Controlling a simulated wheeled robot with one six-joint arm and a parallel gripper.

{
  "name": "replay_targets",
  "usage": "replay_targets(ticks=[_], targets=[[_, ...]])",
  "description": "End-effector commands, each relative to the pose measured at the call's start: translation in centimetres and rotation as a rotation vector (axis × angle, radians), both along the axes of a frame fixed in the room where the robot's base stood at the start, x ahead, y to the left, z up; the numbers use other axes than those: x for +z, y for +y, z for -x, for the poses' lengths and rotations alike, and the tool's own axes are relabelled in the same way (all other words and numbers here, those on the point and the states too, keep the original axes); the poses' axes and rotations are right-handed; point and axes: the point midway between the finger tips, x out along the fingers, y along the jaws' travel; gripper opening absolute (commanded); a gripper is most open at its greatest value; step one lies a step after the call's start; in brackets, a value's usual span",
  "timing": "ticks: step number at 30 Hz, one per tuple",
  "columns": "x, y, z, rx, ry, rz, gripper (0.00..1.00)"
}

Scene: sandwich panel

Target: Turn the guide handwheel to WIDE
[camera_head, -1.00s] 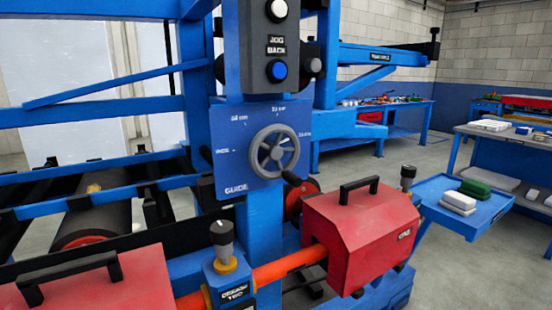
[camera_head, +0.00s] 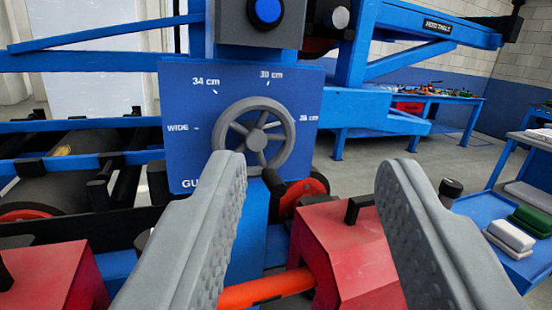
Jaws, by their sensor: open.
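The guide handwheel (camera_head: 287,135) is a grey spoked wheel on a blue panel (camera_head: 181,89), in the middle of the view. The panel carries the marks WIDE at left, 34 cm at upper left, 30 cm at top and 26 cm at right. I cannot tell which mark the wheel is set to. My gripper (camera_head: 310,175) is open and empty, its two grey ridged fingers reaching up from the bottom. The left fingertip overlaps the panel's lower edge in view, below and left of the wheel. The right fingertip is off to the right. No contact with the wheel shows.
A blue button (camera_head: 267,11) sits on a dark box above the panel. Red covers (camera_head: 345,250) and an orange bar (camera_head: 265,289) lie below the wheel. A blue side tray (camera_head: 482,212) with green and white blocks is at right. Workbenches stand behind.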

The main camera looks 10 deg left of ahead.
Motion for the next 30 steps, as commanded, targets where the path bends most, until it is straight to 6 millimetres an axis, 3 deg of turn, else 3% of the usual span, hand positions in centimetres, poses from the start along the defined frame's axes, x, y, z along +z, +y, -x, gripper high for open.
replay_targets(ticks=[3,9,16,23,30], targets=[[-2.1,-1.2,-2.8,0.077,0.022,-0.009,0.42],[-6.4,-3.0,-6.0,0.239,0.093,-0.051,0.42],[-11.0,-4.6,-7.5,0.398,0.196,-0.121,0.42],[-12.4,-4.9,-7.8,0.452,0.234,-0.150,0.42],[-12.5,-3.6,-10.0,0.454,0.235,-0.152,0.42]])
